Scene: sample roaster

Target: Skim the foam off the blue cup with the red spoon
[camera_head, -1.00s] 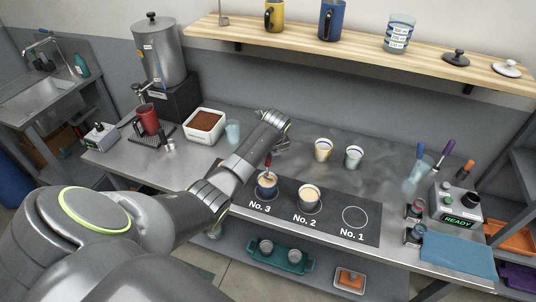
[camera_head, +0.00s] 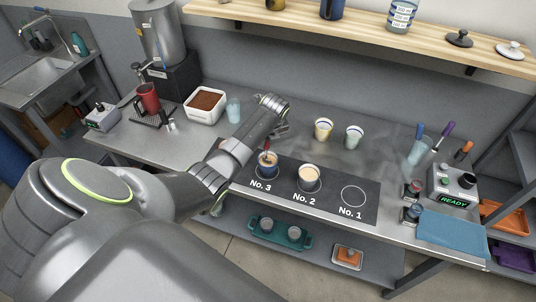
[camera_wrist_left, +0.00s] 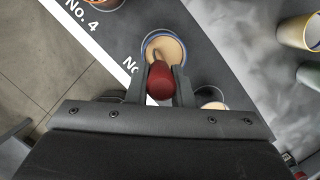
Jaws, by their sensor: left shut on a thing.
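The blue cup (camera_head: 268,165) stands upright at the No. 3 place on the dark mat. In the left wrist view the blue cup (camera_wrist_left: 146,52) shows tan foam inside its rim. The red spoon (camera_head: 267,146) stands steeply in it; its red handle (camera_wrist_left: 161,82) is between my finger pads and its dark lower part reaches over the foam. How deep the spoon's bowl sits is unclear. My left gripper (camera_wrist_left: 161,86) is shut on the red spoon above the cup; its fingertips are hard to make out in the head view. My right gripper is out of view.
A foam-topped cup (camera_head: 309,182) stands beside it at No. 2; the No. 1 place is empty. Two pale cups (camera_head: 323,129) (camera_head: 353,137) stand behind the dark mat (camera_head: 335,211). A white container (camera_head: 206,117) of brown grounds and a clear glass (camera_head: 233,112) are left.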

